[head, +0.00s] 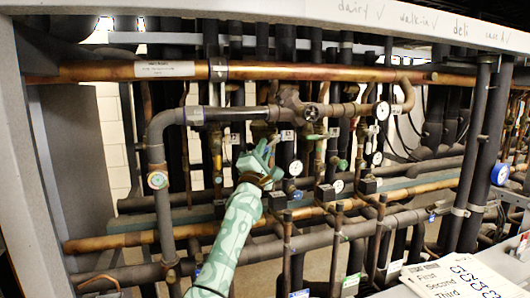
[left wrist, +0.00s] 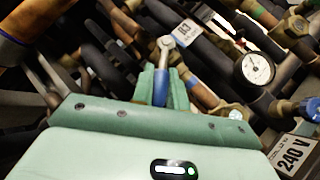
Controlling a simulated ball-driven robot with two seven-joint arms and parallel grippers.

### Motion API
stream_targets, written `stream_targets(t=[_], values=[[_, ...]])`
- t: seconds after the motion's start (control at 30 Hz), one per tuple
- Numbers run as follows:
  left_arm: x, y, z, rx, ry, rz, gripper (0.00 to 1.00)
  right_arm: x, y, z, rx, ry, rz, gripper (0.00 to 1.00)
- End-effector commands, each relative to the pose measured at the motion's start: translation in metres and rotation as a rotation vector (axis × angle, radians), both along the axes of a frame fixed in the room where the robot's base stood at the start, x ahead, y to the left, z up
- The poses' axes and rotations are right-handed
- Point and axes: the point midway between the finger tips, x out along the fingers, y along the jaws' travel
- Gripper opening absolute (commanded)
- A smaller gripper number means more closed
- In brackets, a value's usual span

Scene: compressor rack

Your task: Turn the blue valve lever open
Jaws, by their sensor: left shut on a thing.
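The blue valve lever (left wrist: 160,88) shows in the left wrist view, standing between the two green fingers of my left gripper (left wrist: 161,80). The gripper is shut on it. The lever's metal end (left wrist: 166,44) sticks out past the fingertips, toward the pipes. In the head view my left gripper (head: 262,158) reaches in among the pipes near the middle of the rack, and it hides the lever there. My right gripper is in neither view.
A copper pipe (head: 270,72) runs across the top of the rack. A white gauge (head: 382,110) and several others sit close around the gripper; one gauge (left wrist: 258,68) shows in the wrist view. Upright dark pipes (head: 470,150) stand at the right.

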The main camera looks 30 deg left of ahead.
Motion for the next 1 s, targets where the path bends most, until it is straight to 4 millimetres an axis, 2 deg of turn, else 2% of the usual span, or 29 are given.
stream_targets(t=[0.03, 0.1, 0.4, 0.53, 0.67, 1.0], values=[[0.002, 0.000, -0.010, 0.001, 0.018, 0.001, 0.21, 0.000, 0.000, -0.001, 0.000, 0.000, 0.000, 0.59], [0.002, 0.000, -0.009, 0.002, 0.017, 0.000, 0.37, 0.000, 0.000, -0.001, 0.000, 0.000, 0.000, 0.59], [0.000, 0.000, -0.006, 0.001, 0.009, -0.001, 0.37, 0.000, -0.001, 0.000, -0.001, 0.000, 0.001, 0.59], [-0.010, -0.003, -0.012, -0.001, 0.008, -0.002, 0.37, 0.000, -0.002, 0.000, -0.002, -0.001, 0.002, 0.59], [-0.034, -0.009, -0.028, -0.002, 0.009, -0.001, 0.37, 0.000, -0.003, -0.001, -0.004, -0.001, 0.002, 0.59], [-0.109, -0.025, -0.076, -0.001, 0.011, 0.003, 0.37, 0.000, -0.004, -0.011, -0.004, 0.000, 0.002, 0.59]])
